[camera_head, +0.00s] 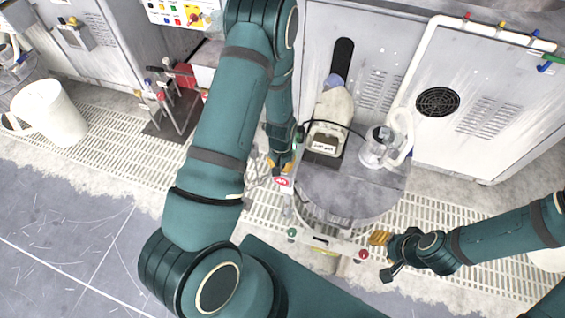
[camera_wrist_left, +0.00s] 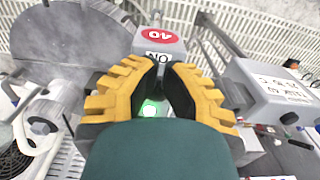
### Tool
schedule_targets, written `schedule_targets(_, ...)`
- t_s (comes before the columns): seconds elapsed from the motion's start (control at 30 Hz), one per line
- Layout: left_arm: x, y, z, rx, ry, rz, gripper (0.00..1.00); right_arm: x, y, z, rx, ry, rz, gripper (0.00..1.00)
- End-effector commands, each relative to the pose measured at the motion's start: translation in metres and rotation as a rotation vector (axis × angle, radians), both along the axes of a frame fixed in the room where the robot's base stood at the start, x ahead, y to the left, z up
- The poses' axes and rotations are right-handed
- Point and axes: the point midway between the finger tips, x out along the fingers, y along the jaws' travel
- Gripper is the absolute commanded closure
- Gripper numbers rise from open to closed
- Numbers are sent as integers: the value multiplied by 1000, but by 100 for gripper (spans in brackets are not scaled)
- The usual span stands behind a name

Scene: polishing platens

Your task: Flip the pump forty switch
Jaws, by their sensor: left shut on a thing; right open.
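The pump forty switch box is a small grey box with a red oval label reading 40 (camera_wrist_left: 160,37) and an ON label (camera_wrist_left: 158,58), both upside down in the left wrist view. The red label also shows in the head view (camera_head: 283,182). My left gripper (camera_wrist_left: 160,72) is shut at the box, its yellow-padded fingers close together just below the ON label; the switch lever between them is hidden. A green light (camera_wrist_left: 150,110) glows between the fingers. In the head view my left gripper (camera_head: 281,165) is partly behind my arm. My right gripper (camera_head: 384,256) is open and empty at lower right.
A grey box with printed text (camera_wrist_left: 275,90) is close right of my left gripper. A white bucket (camera_head: 52,112) stands far left.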

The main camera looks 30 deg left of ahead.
Motion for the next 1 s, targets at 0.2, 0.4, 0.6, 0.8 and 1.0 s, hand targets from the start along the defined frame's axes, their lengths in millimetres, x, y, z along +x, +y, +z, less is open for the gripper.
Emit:
schedule_targets(0.2,0,0,-3,0,0,0,100,0,0,0,0,0,0,53)
schedule_targets(0.4,1,0,2,0,-2,0,100,0,0,4,0,0,0,53)
schedule_targets(0.6,1,0,17,1,-3,0,100,0,0,15,0,0,0,53)
schedule_targets(0.8,1,0,32,0,-2,0,100,0,0,25,0,0,0,53)
schedule_targets(1.0,1,0,46,0,-1,0,100,0,0,36,0,0,0,53)
